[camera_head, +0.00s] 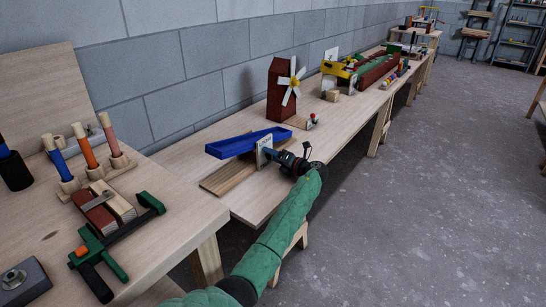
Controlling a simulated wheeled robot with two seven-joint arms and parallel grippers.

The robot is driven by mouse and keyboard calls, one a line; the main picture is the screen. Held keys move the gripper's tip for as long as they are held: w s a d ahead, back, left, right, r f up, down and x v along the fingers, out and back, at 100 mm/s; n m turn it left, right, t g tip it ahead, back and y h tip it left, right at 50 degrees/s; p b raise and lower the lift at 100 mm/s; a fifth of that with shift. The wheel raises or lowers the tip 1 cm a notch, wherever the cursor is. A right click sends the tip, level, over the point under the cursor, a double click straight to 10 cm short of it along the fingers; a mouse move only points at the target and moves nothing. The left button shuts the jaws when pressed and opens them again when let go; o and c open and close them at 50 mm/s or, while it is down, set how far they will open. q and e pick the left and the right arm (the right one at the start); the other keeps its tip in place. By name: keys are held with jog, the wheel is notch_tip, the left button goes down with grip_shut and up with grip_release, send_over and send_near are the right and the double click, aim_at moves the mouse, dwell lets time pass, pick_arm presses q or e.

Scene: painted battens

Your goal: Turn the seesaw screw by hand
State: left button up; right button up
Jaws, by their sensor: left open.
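My left arm, in a green sleeve, comes up from the bottom. Its dark gripper (277,156) is open, right beside the plate; whether it touches is too small to tell. The screw cannot be made out and may be hidden by the gripper. My right gripper is not in view.
A red windmill (281,92) stands behind the seesaw, with a small wooden piece (303,122) in front. A red and green track (374,70) lies farther along the bench. A nearer table holds a green clamp (96,247) and coloured pegs (86,148).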

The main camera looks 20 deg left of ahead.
pick_arm(q)
jog(key=shift+c, duration=0.4)
jog(key=c, duration=0.9)
